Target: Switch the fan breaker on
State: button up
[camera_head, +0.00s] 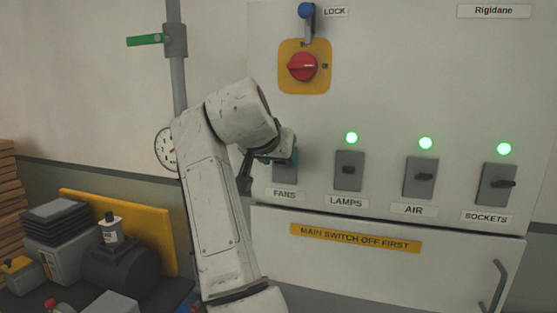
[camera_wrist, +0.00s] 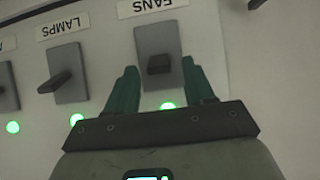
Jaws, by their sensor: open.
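The fan breaker (camera_head: 287,167) is a dark grey switch plate above the FANS label, partly hidden by my gripper in the head view. In the wrist view, which is upside down, the fan breaker (camera_wrist: 171,42) shows with its dark lever between my fingers. A green light glows by it (camera_wrist: 167,105), between the fingers; the head view hides this light behind my arm. My gripper (camera_wrist: 160,68) is open, with teal fingers on either side of the lever. Whether they touch it I cannot tell. My gripper also shows in the head view (camera_head: 266,164).
The lamps (camera_head: 349,171), air (camera_head: 420,178) and sockets (camera_head: 498,184) breakers sit to the right, each with a green light lit. A red rotary switch (camera_head: 302,67) and a blue-knobbed lock lever (camera_head: 307,12) are above. A grey pipe (camera_head: 177,65) stands left.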

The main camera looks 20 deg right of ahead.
jog(key=b+v, duration=0.2)
jog(key=v, duration=0.8)
jog(key=shift+b, duration=0.4)
jog(key=s+d+f+n+g+y, duration=0.1)
jog(key=s+d+f, duration=0.2)
jog(key=f, duration=1)
jog(key=s+d+f+n+g, duration=0.1)
jog(key=s+d+f+n, duration=0.2)
jog(key=f, duration=1)
jog(key=s+d+f+g+y, duration=0.1)
jog(key=s+d+f, duration=0.25)
jog(key=f, duration=0.95)
jog(key=s+d+f+n+g+y, duration=0.1)
jog(key=s+d+f+g+y, duration=0.1)
jog(key=s+f, duration=1.3)
jog(key=shift+s+d+f+n+g+b, duration=0.35)
jog(key=shift+s+d+g, duration=0.15)
jog(key=shift+s+d, duration=0.5)
jog(key=s+f, duration=0.1)
jog(key=s, duration=0.4)
jog(key=s+f+g+y, duration=0.1)
jog(key=s+f, duration=0.1)
jog(key=s, duration=0.3)
jog(key=s+f+g+y, duration=0.1)
jog(key=s+f, duration=0.1)
jog(key=s, duration=0.4)
jog(key=shift+s+a+f+n, duration=0.1)
jog(key=shift+a+n, duration=0.25)
jog(key=shift+a, duration=0.05)
jog(key=shift+c, duration=0.2)
